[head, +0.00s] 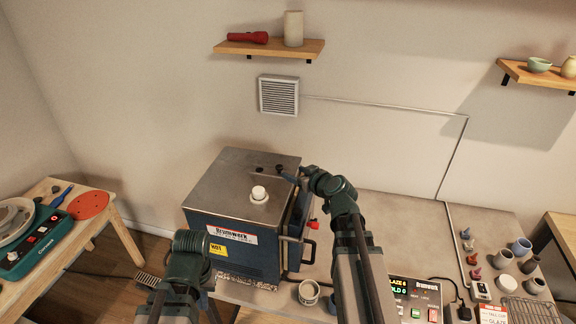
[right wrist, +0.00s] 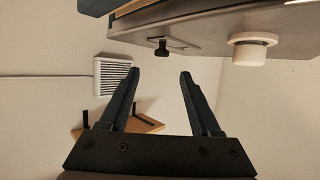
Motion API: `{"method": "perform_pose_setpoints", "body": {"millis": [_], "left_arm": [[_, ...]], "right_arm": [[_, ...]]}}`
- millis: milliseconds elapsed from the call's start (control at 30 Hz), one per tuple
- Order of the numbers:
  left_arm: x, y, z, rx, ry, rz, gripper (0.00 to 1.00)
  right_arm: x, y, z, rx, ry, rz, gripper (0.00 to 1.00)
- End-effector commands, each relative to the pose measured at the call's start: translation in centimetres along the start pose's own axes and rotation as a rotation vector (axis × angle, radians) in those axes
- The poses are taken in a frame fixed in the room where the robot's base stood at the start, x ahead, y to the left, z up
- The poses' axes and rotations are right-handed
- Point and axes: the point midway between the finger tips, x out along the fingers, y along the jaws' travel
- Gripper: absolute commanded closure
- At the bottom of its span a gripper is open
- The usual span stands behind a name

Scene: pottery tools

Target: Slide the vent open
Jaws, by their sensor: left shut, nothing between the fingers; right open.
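The kiln (head: 232,188) is a blue box with a grey metal top. On that top, a small dark knob (head: 258,168) sits behind a white plug (head: 259,194). In the right wrist view, upside down, the black knob (right wrist: 162,48) stands on a thin metal slide plate (right wrist: 150,30), beside the white plug (right wrist: 252,46). My right gripper (head: 283,171) is at the kiln top's back right; its fingers (right wrist: 161,75) are open and empty, pointing at the knob without touching it. My left gripper (head: 209,276) is low before the kiln, shut, its fingertips hard to make out.
A louvred grille (head: 278,95) is on the wall behind the kiln, below a shelf (head: 270,47). A pottery wheel (head: 25,235) is at far left.

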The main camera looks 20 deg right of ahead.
Motion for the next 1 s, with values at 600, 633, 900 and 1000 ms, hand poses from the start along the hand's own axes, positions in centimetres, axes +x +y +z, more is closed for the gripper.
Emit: {"method": "perform_pose_setpoints", "body": {"millis": [600,633,900,1000], "left_arm": [[-2.0,-0.2,0.1,0.002,-0.001,0.000,1.00],[-2.0,-0.2,0.1,0.002,-0.001,0.000,1.00],[-2.0,-0.2,0.1,0.002,-0.001,0.000,1.00],[-2.0,-0.2,0.1,0.002,-0.001,0.000,1.00]], "right_arm": [[-5.4,0.0,0.1,0.000,-0.001,0.000,0.36],[-5.4,0.0,0.1,0.000,-0.001,0.000,0.36],[-5.4,0.0,0.0,-0.001,-0.001,0.000,0.36],[-5.4,0.0,0.0,-0.001,-0.001,0.000,0.36]]}}
